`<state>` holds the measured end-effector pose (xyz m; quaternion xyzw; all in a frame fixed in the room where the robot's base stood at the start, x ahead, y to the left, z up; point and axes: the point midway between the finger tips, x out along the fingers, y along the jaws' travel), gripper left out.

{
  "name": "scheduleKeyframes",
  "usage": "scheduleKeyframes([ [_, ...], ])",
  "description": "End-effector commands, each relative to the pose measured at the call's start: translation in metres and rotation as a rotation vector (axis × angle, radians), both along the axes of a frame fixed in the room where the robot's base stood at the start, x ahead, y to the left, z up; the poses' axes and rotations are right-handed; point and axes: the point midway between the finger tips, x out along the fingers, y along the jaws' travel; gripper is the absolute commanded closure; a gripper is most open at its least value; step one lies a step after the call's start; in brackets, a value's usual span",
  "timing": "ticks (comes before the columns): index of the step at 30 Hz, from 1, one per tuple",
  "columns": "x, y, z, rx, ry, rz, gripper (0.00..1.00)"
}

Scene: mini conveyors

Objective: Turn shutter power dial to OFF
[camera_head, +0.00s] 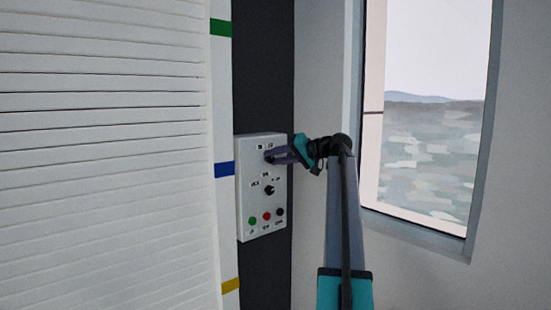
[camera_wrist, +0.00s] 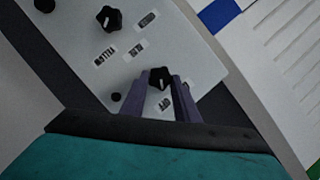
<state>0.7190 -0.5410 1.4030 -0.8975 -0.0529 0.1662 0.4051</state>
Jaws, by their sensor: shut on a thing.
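The control box (camera_head: 247,200) is a light grey panel on a dark strip beside the white shutter (camera_head: 100,150). Its upper black dial (camera_wrist: 160,77) sits between the fingers of my gripper (camera_wrist: 162,85), which is shut on it. In the head view my gripper (camera_head: 274,157) reaches the top dial from the right and mostly hides it. A second black dial (camera_wrist: 109,18) is lower on the box and also shows in the head view (camera_head: 269,190). Small labels lie near both dials. They are too small or blurred for me to read the top dial's setting with certainty.
Green (camera_head: 252,221), red (camera_head: 267,216) and black (camera_head: 280,211) buttons line the bottom of the box. A window (camera_head: 425,130) is in the wall to the right. Green, blue and yellow bands mark the shutter's edge post.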

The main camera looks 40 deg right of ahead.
Motion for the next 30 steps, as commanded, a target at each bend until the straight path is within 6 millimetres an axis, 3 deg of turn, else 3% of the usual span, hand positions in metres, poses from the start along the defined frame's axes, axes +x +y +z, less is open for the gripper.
scheduleKeyframes([
  [13,-0.0003,-0.0005,-0.0004,0.015,-0.001,-0.001,0.94],
  [14,-0.0002,-0.0005,-0.0005,0.015,-0.001,-0.001,0.69],
  [17,-0.0002,-0.0004,-0.0004,0.015,-0.001,-0.001,0.53],
  [30,-0.0041,-0.0017,0.0004,0.013,-0.001,-0.001,0.53],
])
